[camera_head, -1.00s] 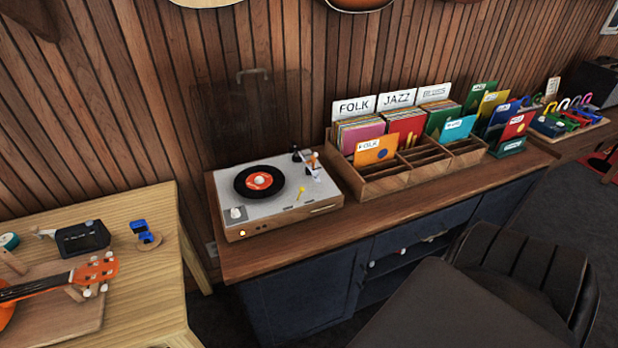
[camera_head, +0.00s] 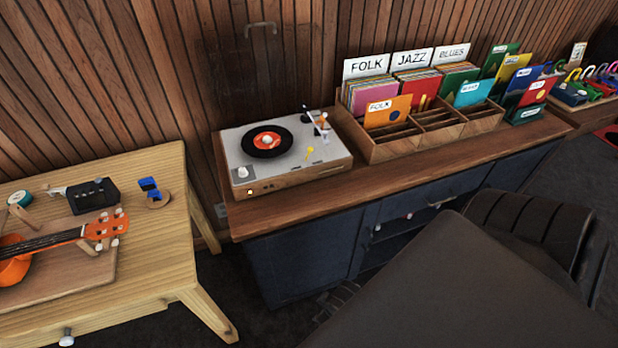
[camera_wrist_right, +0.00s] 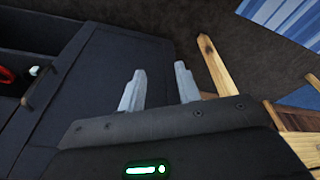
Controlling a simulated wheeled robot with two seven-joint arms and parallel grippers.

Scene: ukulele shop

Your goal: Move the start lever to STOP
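The turntable (camera_head: 290,170) stands on the left end of the wooden counter, with a black record with an orange label (camera_head: 267,141) on its grey top. A small yellow lever (camera_head: 310,153) stands on the top, right of the record; I cannot read any START or STOP marking. The tonearm (camera_head: 319,124) is at the back right of the top, and a white knob (camera_head: 243,172) is at its front left. My right gripper (camera_wrist_right: 160,70) is open and empty in the right wrist view, above the floor beside a dark cabinet front, away from the turntable. My left gripper is not in view.
The wooden counter (camera_head: 400,191) also carries a record crate (camera_head: 385,151) right of the turntable. A light wooden table (camera_head: 165,235) with an orange ukulele (camera_head: 60,243) is at the left. A large dark shape covers the lower right. Floor shows between table and counter.

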